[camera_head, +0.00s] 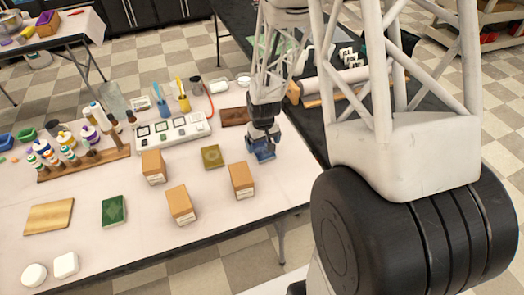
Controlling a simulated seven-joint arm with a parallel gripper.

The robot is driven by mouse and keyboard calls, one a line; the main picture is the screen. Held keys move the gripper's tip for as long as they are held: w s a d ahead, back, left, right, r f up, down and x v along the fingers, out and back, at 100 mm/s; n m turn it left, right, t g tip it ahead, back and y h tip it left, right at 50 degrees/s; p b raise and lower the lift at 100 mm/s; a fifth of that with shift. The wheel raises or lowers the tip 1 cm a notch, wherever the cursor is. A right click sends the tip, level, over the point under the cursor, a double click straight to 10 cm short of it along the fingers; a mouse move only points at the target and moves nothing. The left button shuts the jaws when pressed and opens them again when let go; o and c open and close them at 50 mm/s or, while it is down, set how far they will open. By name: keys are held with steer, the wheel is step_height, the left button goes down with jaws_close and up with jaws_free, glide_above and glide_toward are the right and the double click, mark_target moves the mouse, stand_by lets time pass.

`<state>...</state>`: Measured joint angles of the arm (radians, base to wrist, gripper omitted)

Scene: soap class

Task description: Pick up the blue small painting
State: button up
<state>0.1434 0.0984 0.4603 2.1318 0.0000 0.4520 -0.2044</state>
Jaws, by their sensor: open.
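A small blue block-like piece (259,154), which looks like the blue small painting, lies on the white table near its right edge. My gripper (262,136) points down directly over it, with its fingertips at or just above the piece. The gripper is open. Its fingers hide part of the blue piece, and I cannot tell whether they touch it.
Cardboard boxes (241,180) stand close to the left and front of the gripper. An olive square (212,156) and a green one (114,211) lie on the table (75,185). A brown slab (234,116) lies behind. A dark table (318,140) adjoins at right.

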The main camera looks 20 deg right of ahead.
mark_target(263, 150)
steer(key=shift+f, duration=1.75)
steer(key=c, duration=0.9)
